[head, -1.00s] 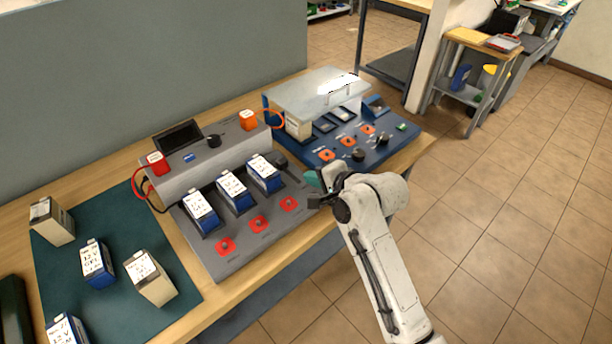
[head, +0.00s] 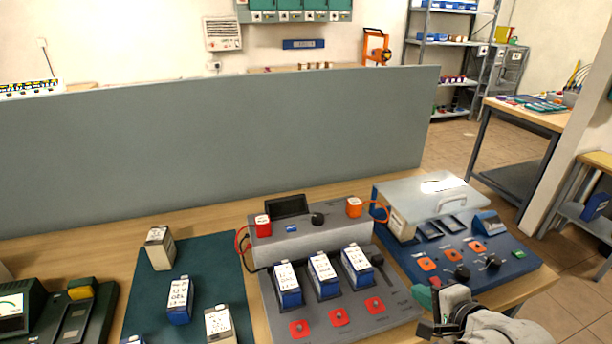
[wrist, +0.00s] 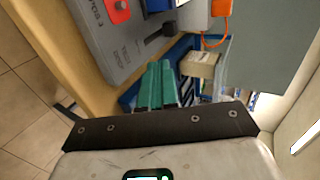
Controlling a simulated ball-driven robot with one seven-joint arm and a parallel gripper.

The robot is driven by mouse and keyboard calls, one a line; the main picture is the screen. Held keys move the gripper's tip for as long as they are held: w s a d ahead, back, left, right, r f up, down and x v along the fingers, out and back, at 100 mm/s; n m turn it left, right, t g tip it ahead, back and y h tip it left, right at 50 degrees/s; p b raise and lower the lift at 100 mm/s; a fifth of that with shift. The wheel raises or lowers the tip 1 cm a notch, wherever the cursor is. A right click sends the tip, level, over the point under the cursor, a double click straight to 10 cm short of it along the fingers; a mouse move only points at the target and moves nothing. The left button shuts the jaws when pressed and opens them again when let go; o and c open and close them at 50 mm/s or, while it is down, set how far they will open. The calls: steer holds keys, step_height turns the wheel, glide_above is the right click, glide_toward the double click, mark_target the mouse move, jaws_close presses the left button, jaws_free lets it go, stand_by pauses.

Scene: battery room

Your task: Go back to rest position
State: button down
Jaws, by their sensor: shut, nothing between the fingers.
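My gripper (head: 436,302) is at the lower right of the head view, in front of the right part of the bench, near the blue station's front edge. In the wrist view its two green fingers (wrist: 157,86) lie side by side, shut with nothing between them. The grey charger (head: 345,286) stands left of the gripper, with three blue batteries (head: 325,275) upright in its bays. The blue station (head: 520,272) with a clear lid (head: 420,196) stands behind and right of the gripper. The gripper appears apart from both.
A dark green mat (head: 205,262) holds blue and beige batteries at the left. A green device (head: 95,312) sits at the far left. A grey partition (head: 220,135) runs behind the bench (head: 60,245). Tiled floor (head: 460,150) is open at the right.

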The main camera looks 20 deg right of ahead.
steer(key=s+a+f+n+g, duration=0.3)
steer(key=s+n, duration=0.3)
steer(key=s, duration=0.2)
steer(key=s+a+f+n+g, duration=0.2)
steer(key=s+f+n+g, duration=0.2)
steer(key=s, duration=0.5)
steer(key=s+a+f+n+g, duration=0.3)
steer(key=s+f+n+g, duration=0.1)
steer(key=s+f+n, duration=0.3)
steer(key=shift+s+a+f+n, duration=0.15)
steer(key=shift+s+a+n, duration=0.2)
steer(key=shift+s, duration=0.4)
